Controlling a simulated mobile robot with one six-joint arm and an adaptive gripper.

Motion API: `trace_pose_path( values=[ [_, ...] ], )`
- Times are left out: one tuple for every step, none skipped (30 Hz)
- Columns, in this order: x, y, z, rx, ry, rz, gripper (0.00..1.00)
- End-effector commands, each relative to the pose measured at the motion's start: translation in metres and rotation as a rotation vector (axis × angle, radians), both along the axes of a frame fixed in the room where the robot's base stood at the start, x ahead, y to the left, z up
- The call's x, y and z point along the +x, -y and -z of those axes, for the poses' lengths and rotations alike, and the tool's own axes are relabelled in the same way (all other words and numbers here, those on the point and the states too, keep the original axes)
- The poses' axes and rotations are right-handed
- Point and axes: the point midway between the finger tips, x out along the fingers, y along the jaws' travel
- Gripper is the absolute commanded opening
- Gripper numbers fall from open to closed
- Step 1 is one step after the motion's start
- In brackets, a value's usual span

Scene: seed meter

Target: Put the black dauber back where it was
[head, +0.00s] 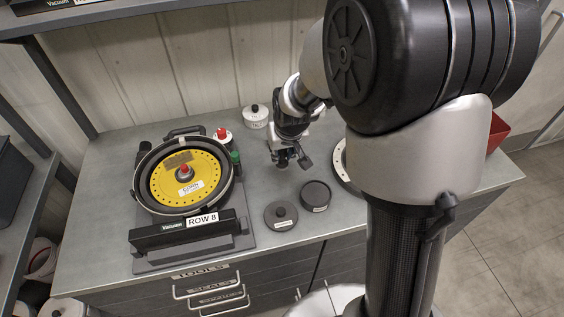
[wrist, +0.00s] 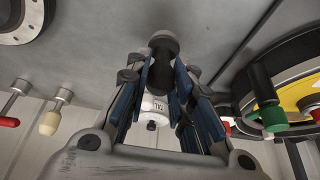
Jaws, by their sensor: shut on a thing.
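My gripper (wrist: 167,66) is shut on the black dauber (wrist: 163,44). In the wrist view its dark round end shows at the tips of the blue-padded fingers. In the head view my gripper (head: 289,161) hangs over the bench, behind the round black containers and right of the seed meter. I cannot pick out the dauber from the dark fingers there. An open black tin (head: 315,194) with a label stands at the front of the bench. A round black lid (head: 280,214) with a knob lies left of it.
The seed meter (head: 145,206) with its yellow disc stands at left. A white pot (head: 255,117) stands behind my gripper. A pale ring (head: 341,167) is partly hidden by my arm.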

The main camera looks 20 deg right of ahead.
Motion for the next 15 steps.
trace_pose_path(
  values=[
    [0.000,0.000,0.006,0.000,-0.002,0.000,0.00],
    [0.000,0.000,0.010,0.000,-0.002,0.000,0.00],
    [-0.001,0.000,0.017,0.000,-0.003,0.000,0.00],
    [-0.001,0.000,0.022,0.000,-0.004,0.000,0.00],
    [-0.001,0.000,0.028,0.000,-0.004,0.000,0.00],
    [-0.001,0.000,0.034,0.000,-0.003,0.000,0.00],
    [-0.001,0.000,0.037,0.000,-0.004,0.000,0.00],
    [-0.001,0.000,0.040,0.000,-0.003,0.000,0.00],
    [-0.001,0.000,0.041,0.000,-0.002,0.000,0.00],
    [0.000,0.000,0.041,0.000,-0.001,0.000,0.00],
    [0.000,0.000,0.041,0.000,0.000,0.000,0.00],
    [0.000,0.000,0.040,0.000,0.000,0.000,0.00],
    [0.000,0.000,0.040,0.000,0.000,0.000,0.00],
    [0.000,0.000,0.040,0.000,0.000,0.000,0.00],
    [0.000,0.000,0.039,0.000,0.000,0.000,0.00]
  ],
)
